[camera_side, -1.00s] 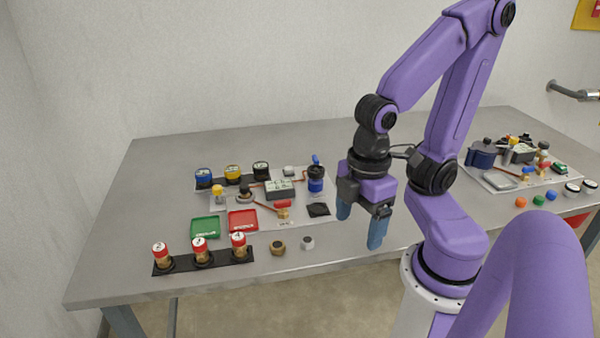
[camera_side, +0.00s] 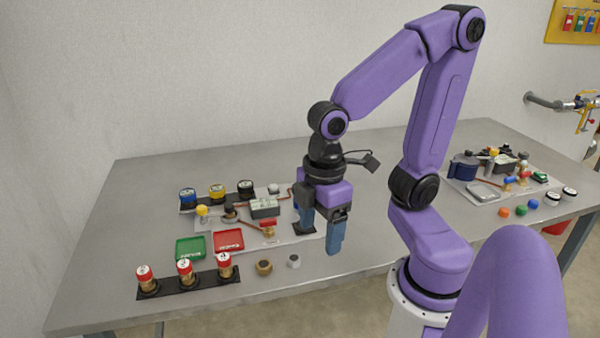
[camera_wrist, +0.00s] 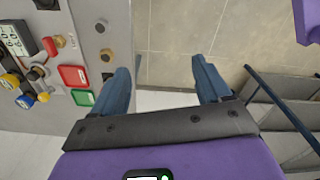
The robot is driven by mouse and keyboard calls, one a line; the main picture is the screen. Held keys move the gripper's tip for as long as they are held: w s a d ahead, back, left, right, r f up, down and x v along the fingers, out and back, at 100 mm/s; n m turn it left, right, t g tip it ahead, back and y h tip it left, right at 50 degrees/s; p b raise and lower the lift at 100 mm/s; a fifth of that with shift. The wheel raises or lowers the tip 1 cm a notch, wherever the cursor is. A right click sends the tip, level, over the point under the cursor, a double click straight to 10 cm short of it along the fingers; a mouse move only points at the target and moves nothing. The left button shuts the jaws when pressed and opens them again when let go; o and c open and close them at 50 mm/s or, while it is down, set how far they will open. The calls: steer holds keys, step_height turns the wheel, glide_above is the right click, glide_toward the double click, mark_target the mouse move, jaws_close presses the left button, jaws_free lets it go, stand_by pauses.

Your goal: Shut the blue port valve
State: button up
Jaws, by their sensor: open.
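My gripper (camera_side: 320,238) hangs fingers-down over the front right of the near panel in the side view, with its blue fingers apart and nothing between them. In the wrist view my gripper (camera_wrist: 160,66) also shows open and empty, above the table's front edge and the floor.
A green tray (camera_side: 190,249) and a red tray (camera_side: 228,240) lie before the blue, yellow and black gauges. Red-capped cylinders (camera_side: 184,271) stand in a black rack at front left. A second panel (camera_side: 484,192) lies at right. The table's back left is clear.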

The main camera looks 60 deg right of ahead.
steer(key=w+d+r+m, duration=0.1)
steer(key=w+d+r, duration=0.15)
steer(key=w, duration=1.05)
steer(key=w+d+m, duration=0.1)
steer(key=w+d, duration=0.6)
steer(key=d, duration=0.4)
steer(key=w+d+m, duration=0.1)
steer(key=w+d, duration=0.5)
steer(key=d, duration=0.5)
steer(key=d+f, duration=0.1)
steer(key=d, duration=1.3)
steer(key=f, duration=1.6)
steer(key=shift+s+a+f, duration=0.1)
steer(key=shift+s+f, duration=0.15)
steer(key=shift+f, duration=0.1)
steer(key=shift+c, duration=0.3)
steer(key=c, duration=1)
